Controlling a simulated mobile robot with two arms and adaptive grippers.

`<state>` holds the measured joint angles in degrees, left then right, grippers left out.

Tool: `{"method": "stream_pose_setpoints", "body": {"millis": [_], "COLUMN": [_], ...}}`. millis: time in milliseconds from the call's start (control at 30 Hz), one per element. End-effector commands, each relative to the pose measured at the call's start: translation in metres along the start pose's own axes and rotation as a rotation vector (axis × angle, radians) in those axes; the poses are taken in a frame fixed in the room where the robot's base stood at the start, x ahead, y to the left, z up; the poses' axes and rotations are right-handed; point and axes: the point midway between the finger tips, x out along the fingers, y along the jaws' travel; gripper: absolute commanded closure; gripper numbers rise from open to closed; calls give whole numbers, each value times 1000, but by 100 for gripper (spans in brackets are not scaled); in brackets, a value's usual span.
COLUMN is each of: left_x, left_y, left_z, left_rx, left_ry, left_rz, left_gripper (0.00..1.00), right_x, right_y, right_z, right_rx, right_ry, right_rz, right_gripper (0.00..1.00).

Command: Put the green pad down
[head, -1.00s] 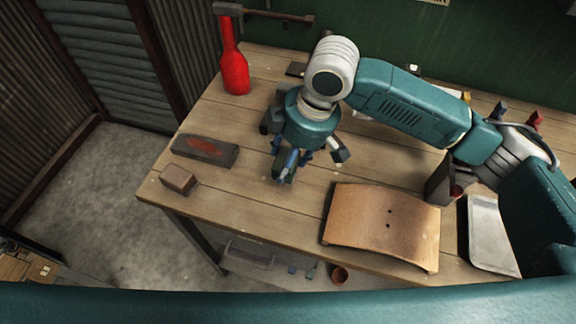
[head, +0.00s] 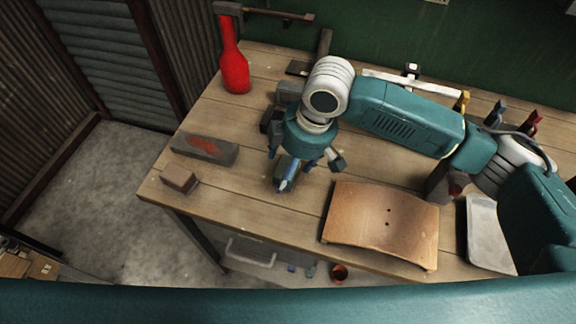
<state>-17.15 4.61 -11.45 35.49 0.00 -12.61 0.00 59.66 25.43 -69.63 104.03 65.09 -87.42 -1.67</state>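The green pad (head: 282,187) is a small dark green block at the tabletop, below my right gripper. My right gripper (head: 290,172) points down, its arm coming in from the right. A blue finger lies against the pad, and the gripper appears shut on it. The palm and other fingers hide part of the pad, and I cannot tell whether it touches the wood. My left gripper is not in view.
On the wooden table (head: 240,205) are a dark block with a red patch (head: 203,149), a brown block (head: 179,179), a red bottle (head: 234,70), a curved wooden board (head: 382,222) and a grey tray (head: 487,235). Clear wood lies between the brown block and the board.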

Motion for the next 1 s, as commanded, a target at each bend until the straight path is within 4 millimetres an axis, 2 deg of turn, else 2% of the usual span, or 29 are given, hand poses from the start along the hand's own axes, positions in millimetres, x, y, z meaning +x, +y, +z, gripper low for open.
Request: {"method": "stream_pose_setpoints", "body": {"millis": [167, 400, 600, 767, 1000], "left_x": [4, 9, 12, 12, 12], "left_y": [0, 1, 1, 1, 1], "left_z": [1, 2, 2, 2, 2], "left_rx": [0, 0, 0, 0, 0], "left_ry": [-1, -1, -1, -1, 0], "left_rz": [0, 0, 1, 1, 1], "left_gripper": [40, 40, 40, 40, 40], "right_x": [-23, -75, -107, -118, -120], "right_y": [1, 2, 1, 0, 0], "right_z": [-1, -1, 0, 0, 0], "right_rx": [-1, 0, 1, 1, 1], "right_ry": [4, 3, 1, 0, 0], "right_rz": [4, 5, 2, 0, 0], "right_gripper": [31, 31, 31, 31, 31]}}
